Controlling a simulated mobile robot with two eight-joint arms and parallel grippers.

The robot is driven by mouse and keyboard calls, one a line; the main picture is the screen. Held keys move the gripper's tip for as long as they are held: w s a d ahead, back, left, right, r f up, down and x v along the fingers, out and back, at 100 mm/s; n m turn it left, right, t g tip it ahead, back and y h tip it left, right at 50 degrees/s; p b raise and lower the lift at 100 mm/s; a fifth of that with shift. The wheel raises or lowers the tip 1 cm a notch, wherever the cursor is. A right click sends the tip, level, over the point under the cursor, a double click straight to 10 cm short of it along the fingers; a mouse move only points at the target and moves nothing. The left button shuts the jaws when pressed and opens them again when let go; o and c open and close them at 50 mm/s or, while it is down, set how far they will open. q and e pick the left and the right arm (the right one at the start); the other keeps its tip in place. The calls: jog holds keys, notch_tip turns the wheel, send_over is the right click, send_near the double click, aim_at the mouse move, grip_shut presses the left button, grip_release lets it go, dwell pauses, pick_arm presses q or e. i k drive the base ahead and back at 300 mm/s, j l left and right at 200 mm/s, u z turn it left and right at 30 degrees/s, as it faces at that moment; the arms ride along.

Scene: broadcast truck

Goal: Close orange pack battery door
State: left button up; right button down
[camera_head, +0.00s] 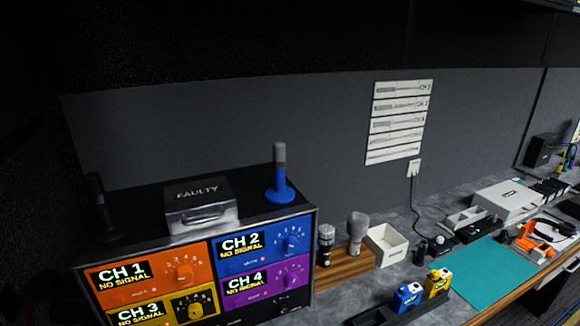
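An orange item (532,243), seemingly the orange pack, lies at the right by the far right corner of the teal mat. It is small in the view, and I cannot make out its battery door or whether the door is open. A black looped thing (556,226) is right behind it. Neither of my grippers shows in the head view.
A rack with orange, blue, yellow and purple channel panels (205,253) stands at the left, with a grey FAULTY box (200,204) on top. A blue pack (407,296) and a yellow pack (437,282) stand near the front. The teal mat (485,272) is mostly clear.

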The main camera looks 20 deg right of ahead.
aim_at(527, 227)
jog(key=l+z, duration=0.1)
jog(key=z, duration=2.35)
jog(key=i+l+u, duration=0.25)
jog(key=i+l, duration=0.45)
jog(key=i, duration=0.3)
jog(key=i+l+u, duration=0.3)
jog(key=i+l, duration=0.6)
